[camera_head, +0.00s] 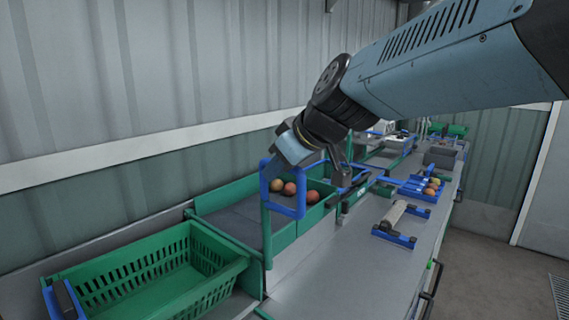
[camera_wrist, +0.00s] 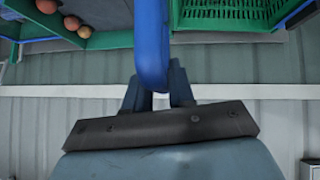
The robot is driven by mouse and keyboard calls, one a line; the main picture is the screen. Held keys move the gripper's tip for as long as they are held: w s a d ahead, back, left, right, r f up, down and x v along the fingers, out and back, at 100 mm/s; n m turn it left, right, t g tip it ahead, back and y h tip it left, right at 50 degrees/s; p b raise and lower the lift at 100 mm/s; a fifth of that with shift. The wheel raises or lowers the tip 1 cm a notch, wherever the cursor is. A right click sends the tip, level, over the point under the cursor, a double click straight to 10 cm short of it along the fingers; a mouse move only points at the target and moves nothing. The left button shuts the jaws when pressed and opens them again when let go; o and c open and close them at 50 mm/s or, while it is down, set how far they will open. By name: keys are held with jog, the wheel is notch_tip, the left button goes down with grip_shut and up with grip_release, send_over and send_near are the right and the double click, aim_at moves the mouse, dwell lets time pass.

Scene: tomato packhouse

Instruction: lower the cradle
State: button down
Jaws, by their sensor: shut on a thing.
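A blue square loop handle (camera_head: 301,197) stands at the upper end of a green post (camera_head: 267,238), beside the sorting line. My gripper (camera_head: 274,174) is shut on this blue loop handle, near its upper left side. In the wrist view, my gripper's dark fingers (camera_wrist: 156,85) sit on either side of the blue bar (camera_wrist: 150,40). A green slatted crate (camera_head: 150,285) with a blue end grip stands at the lower left. I cannot tell which part is the cradle; its support under the crate is hidden.
A green-sided trough (camera_head: 290,237) holds several tomatoes (camera_head: 289,188) just behind the handle. Blue frames (camera_head: 393,238), one with a pale roller, lie on the grey bench (camera_head: 350,270) to the right. A corrugated wall runs close behind.

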jog(key=shift+s+a+f, duration=0.35)
jog(key=shift+s+a, duration=0.1)
jog(key=shift+s, duration=0.25)
jog(key=c, duration=1.1)
grip_release()
jog(key=shift+a+r, duration=0.1)
jog(key=shift+a, duration=0.05)
jog(key=shift+o, duration=0.2)
jog(key=shift+r, duration=0.1)
jog(key=v, duration=1.3)
jog(key=shift+s+r, duration=0.2)
jog(key=shift+s, duration=0.2)
